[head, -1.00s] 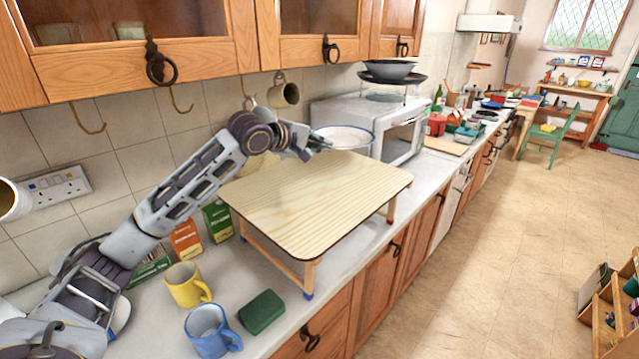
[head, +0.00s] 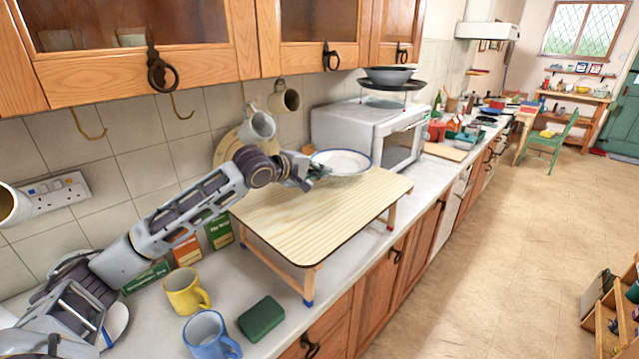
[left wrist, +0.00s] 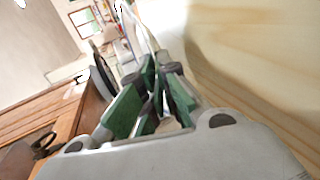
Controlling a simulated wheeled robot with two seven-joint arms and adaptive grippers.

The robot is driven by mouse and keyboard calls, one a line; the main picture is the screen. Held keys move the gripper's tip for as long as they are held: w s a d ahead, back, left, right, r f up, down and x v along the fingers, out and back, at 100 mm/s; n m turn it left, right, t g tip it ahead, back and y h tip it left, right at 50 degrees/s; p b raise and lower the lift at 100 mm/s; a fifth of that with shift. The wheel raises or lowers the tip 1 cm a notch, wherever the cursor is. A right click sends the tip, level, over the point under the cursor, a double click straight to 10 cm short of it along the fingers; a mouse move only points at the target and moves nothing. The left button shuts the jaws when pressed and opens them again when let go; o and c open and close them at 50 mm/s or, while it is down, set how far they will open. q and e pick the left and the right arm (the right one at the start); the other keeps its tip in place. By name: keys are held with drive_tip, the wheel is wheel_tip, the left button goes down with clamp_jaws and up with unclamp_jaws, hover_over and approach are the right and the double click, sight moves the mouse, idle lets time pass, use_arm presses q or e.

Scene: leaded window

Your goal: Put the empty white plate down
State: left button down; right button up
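My left gripper (head: 314,174) is shut on the near-left rim of the white plate (head: 342,160). The plate is empty, with a thin dark line around its rim. It is about level over the far end of the small wooden stand (head: 315,210), in front of the microwave; I cannot tell whether it touches the top. In the left wrist view the green fingers (left wrist: 155,100) are close together, with the pale stand top (left wrist: 260,60) close on the right. My right gripper is not in view.
The stand top is otherwise bare. The microwave (head: 368,132) carries a tiered rack with a grey bowl (head: 390,75). Mugs hang on the wall behind my arm. A yellow mug (head: 184,290), a blue mug (head: 208,334) and a green sponge-like block (head: 261,319) stand in front.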

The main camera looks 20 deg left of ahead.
sight(320, 191)
use_arm(q)
drive_tip(key=shift+f, duration=0.25)
wheel_tip(320, 191, down, 2)
drive_tip(key=shift+f, duration=0.5)
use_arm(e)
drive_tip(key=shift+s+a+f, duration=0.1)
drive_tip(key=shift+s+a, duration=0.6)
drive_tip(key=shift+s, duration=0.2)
use_arm(q)
drive_tip(key=shift+f, duration=0.15)
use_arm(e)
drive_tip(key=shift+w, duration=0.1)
